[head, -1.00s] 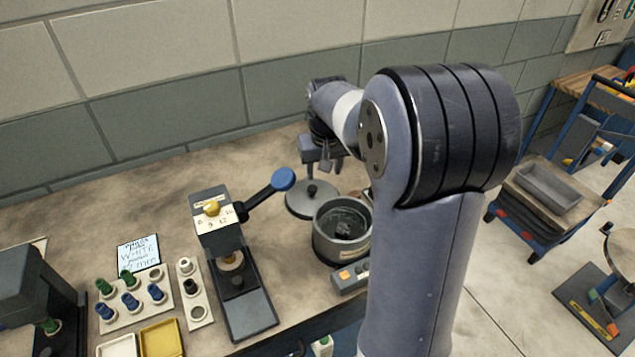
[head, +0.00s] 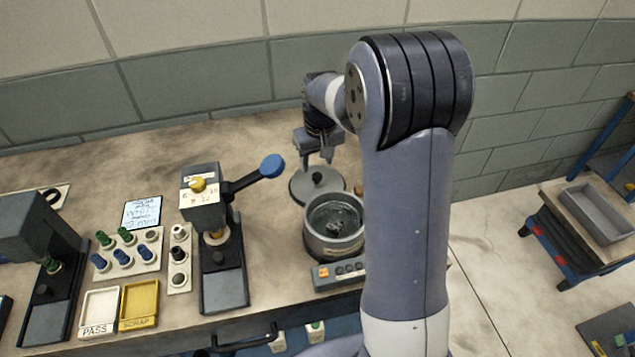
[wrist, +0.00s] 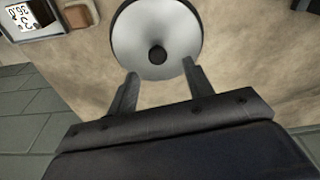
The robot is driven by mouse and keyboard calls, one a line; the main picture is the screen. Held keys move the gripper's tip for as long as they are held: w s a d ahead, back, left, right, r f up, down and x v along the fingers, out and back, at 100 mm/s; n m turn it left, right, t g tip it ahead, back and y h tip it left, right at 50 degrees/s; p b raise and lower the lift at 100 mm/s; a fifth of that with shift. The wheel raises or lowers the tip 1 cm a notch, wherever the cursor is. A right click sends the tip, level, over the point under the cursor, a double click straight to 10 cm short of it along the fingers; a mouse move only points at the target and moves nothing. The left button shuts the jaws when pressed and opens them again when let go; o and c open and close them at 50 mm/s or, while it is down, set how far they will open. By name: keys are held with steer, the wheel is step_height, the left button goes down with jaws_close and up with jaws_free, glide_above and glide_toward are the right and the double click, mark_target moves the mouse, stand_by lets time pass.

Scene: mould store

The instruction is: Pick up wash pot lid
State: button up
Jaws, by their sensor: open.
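The wash pot lid (head: 306,190) is a round grey disc with a dark knob on top. It lies flat on the bench behind the wash pot (head: 326,243), an open grey pot with dark contents. In the wrist view the lid (wrist: 136,46) is at the top centre, its knob pointing at the camera. My gripper (head: 318,160) is above the lid in the head view, apart from it. In the wrist view my gripper (wrist: 157,80) is open and empty, with its two fingers pointing toward the lid's near edge on either side of the knob.
A lever press (head: 215,220) with a blue-knobbed handle stands left of the pot. A control box (head: 338,272) sits in front of the pot. Small plugs (head: 122,255) and the PASS tray (head: 99,311) and SCRAP tray (head: 139,304) are further left. The bench's back is clear.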

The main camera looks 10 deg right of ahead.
mark_target(317, 175)
steer(key=shift+w+d+f+p, duration=0.1)
steer(key=shift+f+p, duration=0.1)
steer(key=shift+f, duration=0.65)
steer(key=shift+w+a+f+p, duration=0.15)
steer(key=shift+f+p, duration=0.1)
steer(key=shift+f, duration=0.65)
steer(key=shift+w+d+f+p, duration=0.1)
steer(key=shift+d+f+p, duration=0.1)
steer(key=shift+f, duration=0.65)
steer(key=shift+c, duration=0.4)
jaws_close()
